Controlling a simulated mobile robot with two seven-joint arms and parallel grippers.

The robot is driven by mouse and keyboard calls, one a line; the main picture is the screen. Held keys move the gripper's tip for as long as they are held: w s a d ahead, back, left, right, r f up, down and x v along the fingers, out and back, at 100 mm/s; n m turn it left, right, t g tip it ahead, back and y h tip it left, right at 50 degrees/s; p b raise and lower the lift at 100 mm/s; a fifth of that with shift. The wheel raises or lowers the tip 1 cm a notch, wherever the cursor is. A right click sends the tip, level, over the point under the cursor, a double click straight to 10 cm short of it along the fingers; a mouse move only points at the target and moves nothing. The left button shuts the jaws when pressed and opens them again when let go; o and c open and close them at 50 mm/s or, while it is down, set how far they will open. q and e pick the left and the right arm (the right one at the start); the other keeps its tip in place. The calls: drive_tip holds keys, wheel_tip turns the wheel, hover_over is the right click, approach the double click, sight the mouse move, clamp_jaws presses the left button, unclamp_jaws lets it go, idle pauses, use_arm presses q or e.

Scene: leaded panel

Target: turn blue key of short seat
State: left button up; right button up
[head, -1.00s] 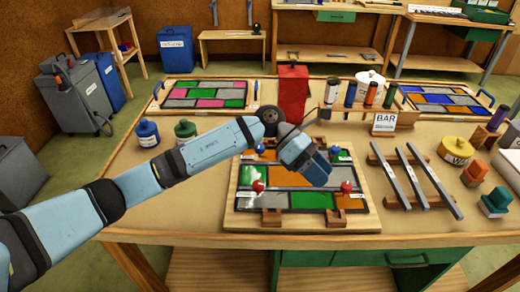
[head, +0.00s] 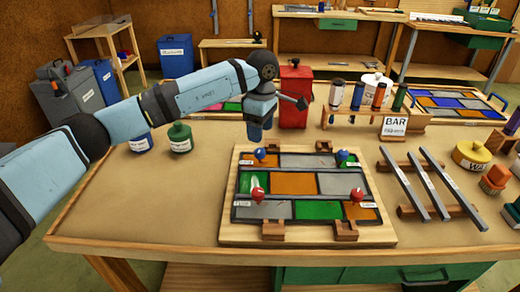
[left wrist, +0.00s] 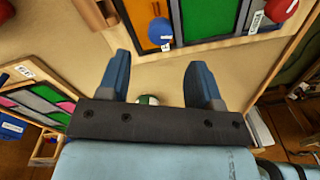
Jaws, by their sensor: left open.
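The leaded panel board (head: 228,228) lies on the table with grey, orange and green panes. A blue key (head: 260,154) stands at its back left and another blue key (head: 342,156) at its back right. Red keys stand at the front left (head: 257,195) and front right (head: 357,194). Small labels lie by the keys, too small to read. My left gripper (head: 257,138) points down, open and empty, just behind the back-left blue key. In the left wrist view, a blue key (left wrist: 160,32) shows beyond the open fingertips (left wrist: 157,58), apart from them. My right gripper is out of view.
A red canister (head: 295,95) stands behind the panel near my gripper. Blue and green pots (head: 180,138) stand to the left. A rack of metal bars (head: 400,183) lies to the right. The table's front left is clear.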

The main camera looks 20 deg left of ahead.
sight(260, 150)
use_arm(q)
wheel_tip(260, 150, down, 7)
drive_tip(key=shift+s+r, duration=0.15)
drive_tip(key=shift+r, duration=0.05)
drive_tip(key=c, duration=0.9)
